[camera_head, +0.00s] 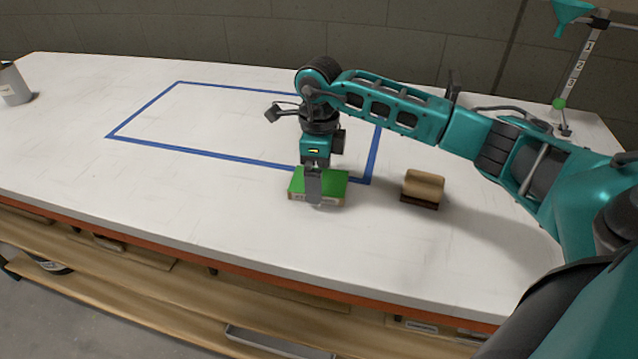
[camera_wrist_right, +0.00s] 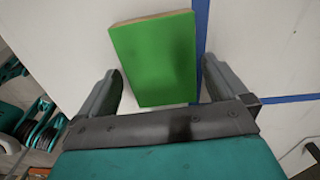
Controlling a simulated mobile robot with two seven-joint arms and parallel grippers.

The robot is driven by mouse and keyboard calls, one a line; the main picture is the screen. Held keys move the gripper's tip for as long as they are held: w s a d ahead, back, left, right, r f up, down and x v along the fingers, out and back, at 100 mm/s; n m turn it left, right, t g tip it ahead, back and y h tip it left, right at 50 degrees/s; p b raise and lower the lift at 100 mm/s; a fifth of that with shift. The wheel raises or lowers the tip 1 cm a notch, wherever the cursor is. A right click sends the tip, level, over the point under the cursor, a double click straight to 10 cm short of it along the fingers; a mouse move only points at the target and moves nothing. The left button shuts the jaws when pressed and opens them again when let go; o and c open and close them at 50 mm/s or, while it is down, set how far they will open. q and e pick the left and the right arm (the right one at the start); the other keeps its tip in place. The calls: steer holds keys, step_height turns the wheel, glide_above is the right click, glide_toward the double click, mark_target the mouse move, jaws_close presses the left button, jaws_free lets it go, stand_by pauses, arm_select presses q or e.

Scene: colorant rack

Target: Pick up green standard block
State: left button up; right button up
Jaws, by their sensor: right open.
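The green standard block (camera_head: 331,181) lies flat on the white table, by the lower right corner of the blue outline. Its green top faces up and its sides are pale wood. In the wrist view the green block (camera_wrist_right: 154,58) lies between and ahead of the fingers. My right gripper (camera_head: 314,196) points down over the block. In the wrist view the right gripper (camera_wrist_right: 162,88) is open, with one finger to each side of the block and a gap on the left side. The right finger is close to the block's edge; contact cannot be told. My left gripper is not in view.
A brown block with a curved tan top (camera_head: 423,187) stands to the right of the green block. Blue tape (camera_head: 240,159) marks a rectangle on the white table (camera_head: 150,190). A light-coloured can (camera_head: 14,86) stands at the far left. The table inside the tape is clear.

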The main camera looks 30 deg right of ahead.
steer(key=shift+f, duration=0.55)
steer(key=c, duration=0.9)
steer(key=shift+r, duration=0.1)
